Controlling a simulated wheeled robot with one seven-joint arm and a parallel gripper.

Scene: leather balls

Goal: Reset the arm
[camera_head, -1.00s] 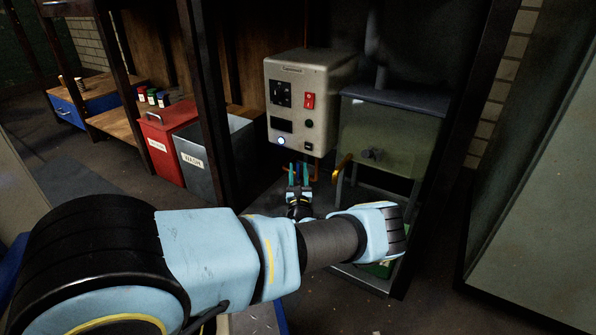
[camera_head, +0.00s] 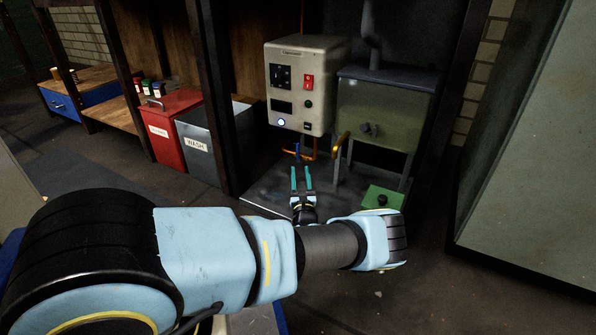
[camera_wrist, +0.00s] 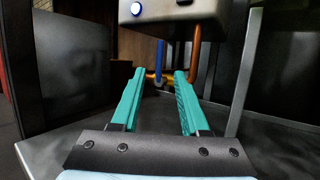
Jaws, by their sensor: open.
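My gripper (camera_head: 301,178) is open and empty, its two teal fingers spread apart. In the head view it is in front of and below the beige control box (camera_head: 301,88). In the wrist view, my gripper (camera_wrist: 158,92) points toward a blue pipe (camera_wrist: 159,60) and a copper pipe (camera_wrist: 195,52) under the box (camera_wrist: 180,10). The fingers appear apart from the pipes. My blue and black arm reaches across the lower part of the head view.
A glass-fronted cabinet (camera_head: 383,112) with a yellow handle (camera_head: 341,144) stands right of the box. A green box (camera_head: 383,198) sits below it. A red bin (camera_head: 166,128) and a grey WASH bin (camera_head: 205,155) stand left, beside a dark post (camera_head: 211,100). Open floor lies at front right.

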